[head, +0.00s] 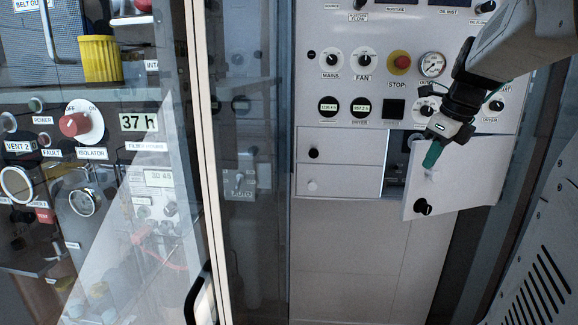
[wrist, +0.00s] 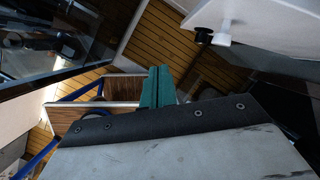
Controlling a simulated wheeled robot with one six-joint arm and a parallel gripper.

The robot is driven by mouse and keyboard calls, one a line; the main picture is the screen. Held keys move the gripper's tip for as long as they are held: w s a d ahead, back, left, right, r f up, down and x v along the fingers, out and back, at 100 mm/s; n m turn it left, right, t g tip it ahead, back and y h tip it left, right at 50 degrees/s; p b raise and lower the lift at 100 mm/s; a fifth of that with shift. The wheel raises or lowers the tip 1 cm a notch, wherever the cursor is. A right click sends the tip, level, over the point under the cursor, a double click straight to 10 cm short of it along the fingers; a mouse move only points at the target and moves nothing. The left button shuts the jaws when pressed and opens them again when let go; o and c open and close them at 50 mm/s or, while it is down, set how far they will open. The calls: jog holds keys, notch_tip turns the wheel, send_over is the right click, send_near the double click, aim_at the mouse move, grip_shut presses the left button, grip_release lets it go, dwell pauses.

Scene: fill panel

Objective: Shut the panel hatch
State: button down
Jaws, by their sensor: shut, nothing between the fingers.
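The panel hatch (head: 465,188) is a pale grey door standing ajar on the lower right of the panel, with a dark opening (head: 397,165) showing at its left. It has a black knob (head: 423,207) near its lower left corner. My gripper (head: 432,156), with green fingers, is shut and empty and overlaps the hatch's upper left part in the head view. I cannot tell whether it touches. In the wrist view the shut fingers (wrist: 157,85) point away from the camera; a pale panel part with a black knob (wrist: 203,36) and a white peg (wrist: 224,34) is at upper right.
Two closed drawer-like fronts (head: 339,180) lie left of the opening. Gauges, knobs and a red stop button (head: 400,62) are above. A glass door (head: 105,220) with a black handle (head: 195,295) covers the left. A slotted grey panel (head: 545,265) stands at lower right.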

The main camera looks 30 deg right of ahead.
aim_at(409, 169)
jog(key=d+m, duration=0.5)
jog(key=d, duration=0.1)
jog(key=w+f, duration=0.3)
jog(key=f, duration=0.2)
jog(key=w+d+f, duration=0.1)
jog(key=w+f, duration=0.1)
jog(key=f, duration=0.1)
jog(key=shift+w+d+f, duration=0.1)
jog(key=shift+w+f, duration=0.1)
jog(key=shift+w, duration=0.1)
jog(key=shift+w+d, duration=0.1)
jog(key=shift+w, duration=0.4)
jog(key=w, duration=0.5)
jog(key=shift+d, duration=0.35)
